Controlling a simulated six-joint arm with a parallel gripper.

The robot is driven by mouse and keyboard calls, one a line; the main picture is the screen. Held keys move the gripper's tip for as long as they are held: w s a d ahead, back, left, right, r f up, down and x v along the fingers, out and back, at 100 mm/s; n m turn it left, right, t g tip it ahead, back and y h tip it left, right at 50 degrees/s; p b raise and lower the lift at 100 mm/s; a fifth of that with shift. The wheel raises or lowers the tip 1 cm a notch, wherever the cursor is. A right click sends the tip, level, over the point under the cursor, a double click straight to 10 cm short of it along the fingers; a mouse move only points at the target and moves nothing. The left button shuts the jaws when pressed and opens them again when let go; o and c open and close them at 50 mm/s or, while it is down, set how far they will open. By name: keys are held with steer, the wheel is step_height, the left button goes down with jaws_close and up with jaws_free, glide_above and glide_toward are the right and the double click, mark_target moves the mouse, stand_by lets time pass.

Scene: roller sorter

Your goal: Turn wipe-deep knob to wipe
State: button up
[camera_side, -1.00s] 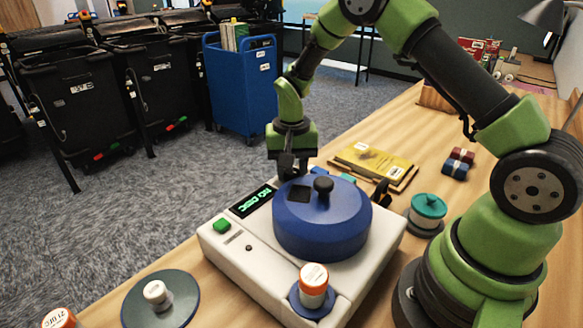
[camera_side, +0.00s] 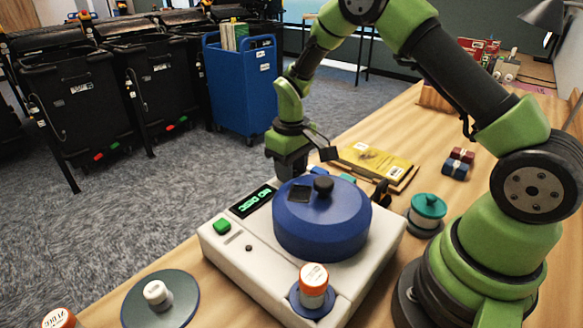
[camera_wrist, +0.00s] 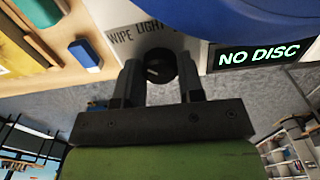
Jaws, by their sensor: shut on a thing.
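The dark round knob (camera_wrist: 160,66) sits on the white machine (camera_side: 225,248), and the wrist view shows it between my two fingers. A short white mark shows on the lower left of its face. The printed words WIPE and LIGHT (camera_wrist: 140,34) stand above the knob in that view; any other label is hidden. My gripper (camera_wrist: 158,78) is shut on the knob, one finger on each side. In the side view my gripper (camera_side: 288,172) points down at the machine's far edge, behind the blue lid (camera_side: 322,225), and the knob is hidden there.
The machine's display (camera_side: 253,201) reads NO DISC. A green button (camera_side: 221,226) is on its near left. An orange-capped bottle (camera_side: 313,286) stands at the front corner. A yellow book (camera_side: 375,162) and a teal-lidded pot (camera_side: 428,209) are close by.

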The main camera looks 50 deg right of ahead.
stand_by(0.4)
steer(key=o, duration=0.9)
step_height(320, 180, up, 9)
steer(key=shift+r, duration=0.5)
